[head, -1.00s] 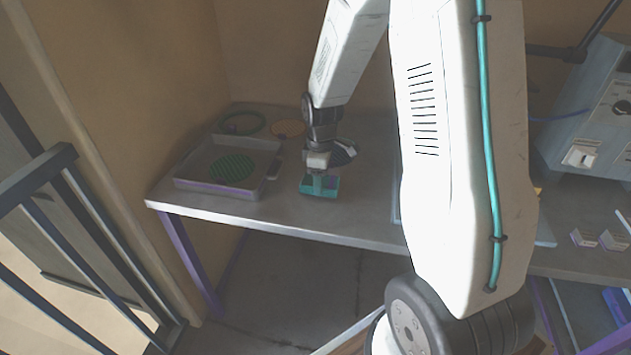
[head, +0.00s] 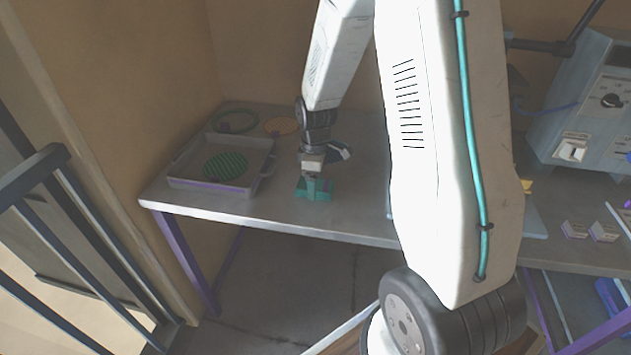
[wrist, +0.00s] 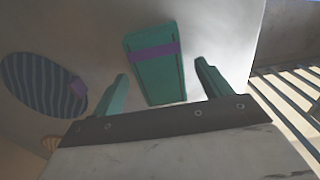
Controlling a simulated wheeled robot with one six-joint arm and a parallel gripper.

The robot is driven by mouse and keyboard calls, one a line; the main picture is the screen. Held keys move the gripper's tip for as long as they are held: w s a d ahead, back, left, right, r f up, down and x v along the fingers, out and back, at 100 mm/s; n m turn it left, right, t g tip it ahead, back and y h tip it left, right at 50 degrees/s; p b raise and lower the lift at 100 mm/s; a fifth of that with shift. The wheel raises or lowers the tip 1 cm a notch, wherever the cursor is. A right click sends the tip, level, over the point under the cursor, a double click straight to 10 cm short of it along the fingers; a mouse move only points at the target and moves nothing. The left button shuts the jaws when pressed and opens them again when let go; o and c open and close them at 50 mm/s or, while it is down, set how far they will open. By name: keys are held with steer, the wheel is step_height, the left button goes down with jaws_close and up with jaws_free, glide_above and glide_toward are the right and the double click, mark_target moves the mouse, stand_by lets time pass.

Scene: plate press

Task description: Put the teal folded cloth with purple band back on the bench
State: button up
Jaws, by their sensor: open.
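The teal folded cloth with purple band (wrist: 158,80) lies on the bench (head: 345,215), near its front edge. In the head view the cloth (head: 313,196) shows only in part below my gripper. My gripper (head: 314,184) points down right over it. In the wrist view my gripper (wrist: 162,72) is open, with one teal finger on each side of the cloth and a visible gap to each. I cannot tell how far the fingertips are above the bench.
A grey tray (head: 210,188) holding a green ribbed disc (head: 226,166) stands to the left. Behind are a green ring (head: 235,121) and an orange disc (head: 281,126). A blue striped round item (wrist: 42,85) lies beside the cloth. A machine (head: 590,120) stands at right.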

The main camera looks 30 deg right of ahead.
step_height(320, 180, up, 12)
steer(key=f, duration=0.1)
steer(key=s+a+r+m, duration=0.4)
steer(key=s+a+r, duration=0.2)
steer(key=s+r, duration=0.45)
steer(key=s+a+r+m, duration=0.2)
steer(key=s, duration=0.6)
steer(key=s+a+r+m+t, duration=0.1)
steer(key=s+a+m, duration=0.2)
steer(key=s, duration=0.5)
steer(key=shift+r, duration=0.4)
